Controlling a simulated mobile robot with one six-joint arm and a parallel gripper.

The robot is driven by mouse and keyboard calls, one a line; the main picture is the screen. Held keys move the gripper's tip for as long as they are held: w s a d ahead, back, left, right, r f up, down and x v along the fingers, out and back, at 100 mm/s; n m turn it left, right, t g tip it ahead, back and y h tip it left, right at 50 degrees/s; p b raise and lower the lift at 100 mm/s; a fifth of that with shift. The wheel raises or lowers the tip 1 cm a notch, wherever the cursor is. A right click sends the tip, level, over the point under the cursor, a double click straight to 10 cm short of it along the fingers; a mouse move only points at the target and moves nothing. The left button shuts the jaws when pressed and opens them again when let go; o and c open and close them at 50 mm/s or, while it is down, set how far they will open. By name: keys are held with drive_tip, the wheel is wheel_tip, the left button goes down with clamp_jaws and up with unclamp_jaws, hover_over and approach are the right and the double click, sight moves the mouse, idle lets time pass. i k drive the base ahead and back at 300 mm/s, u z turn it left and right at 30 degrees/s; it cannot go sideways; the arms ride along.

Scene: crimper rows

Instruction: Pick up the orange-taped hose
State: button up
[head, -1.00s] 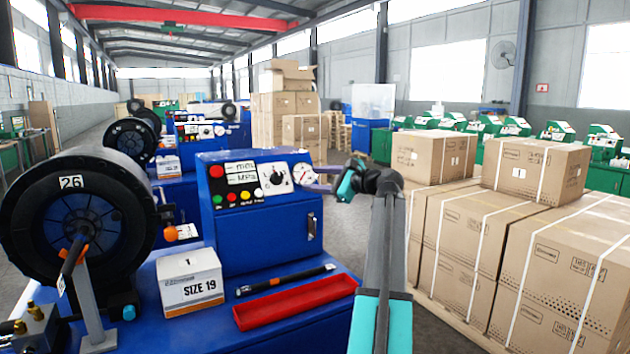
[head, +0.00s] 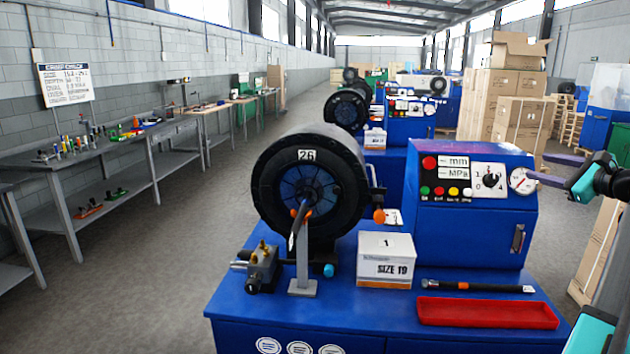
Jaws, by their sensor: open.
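A black hose (head: 297,226) rests on a grey stand in front of the round crimper head marked 26, with orange showing at its upper end. It slants, and part of it is hard to make out against the dark head.
The blue bench (head: 265,320) carries a white SIZE 19 box (head: 386,260), a red tray (head: 488,312) and a brass-fitted block (head: 263,268). The blue control box (head: 470,240) stands behind. Open floor (head: 130,280) lies left, before a grey workbench (head: 80,158).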

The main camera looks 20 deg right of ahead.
sight(427, 284)
drive_tip(key=k, duration=1)
